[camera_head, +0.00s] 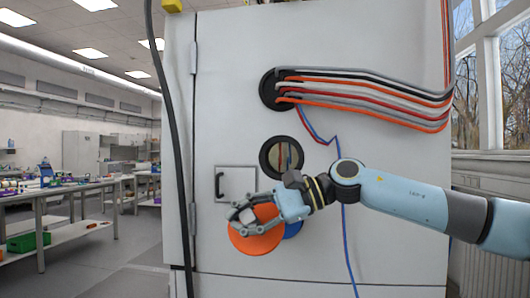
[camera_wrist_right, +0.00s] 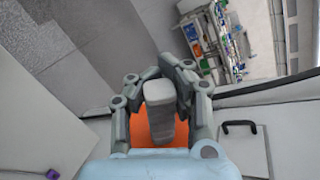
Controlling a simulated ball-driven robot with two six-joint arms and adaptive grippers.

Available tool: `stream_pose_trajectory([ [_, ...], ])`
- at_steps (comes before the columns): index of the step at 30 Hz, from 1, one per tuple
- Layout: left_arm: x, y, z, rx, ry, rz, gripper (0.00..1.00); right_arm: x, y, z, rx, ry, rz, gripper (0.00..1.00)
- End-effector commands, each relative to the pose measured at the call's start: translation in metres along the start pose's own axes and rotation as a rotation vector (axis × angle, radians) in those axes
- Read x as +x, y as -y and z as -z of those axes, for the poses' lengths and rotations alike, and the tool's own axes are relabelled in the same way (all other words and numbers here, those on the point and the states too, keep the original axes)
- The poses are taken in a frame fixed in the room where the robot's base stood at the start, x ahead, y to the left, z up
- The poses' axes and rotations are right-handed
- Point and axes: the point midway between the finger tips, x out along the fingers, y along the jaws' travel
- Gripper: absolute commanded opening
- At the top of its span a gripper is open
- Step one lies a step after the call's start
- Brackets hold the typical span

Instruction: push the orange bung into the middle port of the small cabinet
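The orange bung (camera_head: 258,243) is a wide disc with a grey grip block. My right gripper (camera_head: 240,215) is shut on this block and holds the bung in front of the cabinet (camera_head: 380,190), below the middle port. In the right wrist view the fingers (camera_wrist_right: 160,95) stand on both sides of the grey block, with the bung's orange face (camera_wrist_right: 150,128) behind. The middle port (camera_head: 281,157) is a dark-rimmed round hole, open, with wires inside. A blue round thing (camera_head: 293,229), mostly hidden behind the bung and gripper, shows lower down. My left gripper is not in view.
Grey, red and orange cables (camera_head: 370,95) leave the top port (camera_head: 272,90) to the right. A thin blue cable (camera_head: 345,230) hangs down the front, behind my right arm. A small handled panel (camera_head: 236,184) lies left of the middle port. A thick black cable (camera_head: 172,130) runs down at left.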

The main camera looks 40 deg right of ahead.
Motion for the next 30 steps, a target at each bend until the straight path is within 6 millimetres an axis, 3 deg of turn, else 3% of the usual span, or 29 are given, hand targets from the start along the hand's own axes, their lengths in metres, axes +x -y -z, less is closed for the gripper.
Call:
stream_pose_trajectory([
  [1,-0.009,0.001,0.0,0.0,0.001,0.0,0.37,-0.011,0.019,0.003,-0.076,-0.028,0.0,0.0],
  [6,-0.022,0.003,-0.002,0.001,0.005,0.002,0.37,-0.04,0.061,0.016,-0.287,-0.099,-0.006,0.0],
  [12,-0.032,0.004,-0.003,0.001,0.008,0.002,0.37,-0.067,0.096,0.026,-0.421,-0.145,-0.007,0.0],
  [18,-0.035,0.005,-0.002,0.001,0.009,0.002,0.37,-0.078,0.11,0.029,-0.468,-0.16,-0.006,0.0],
  [30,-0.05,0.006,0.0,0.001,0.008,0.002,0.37,-0.082,0.12,0.042,-0.47,-0.163,-0.002,0.0],
])
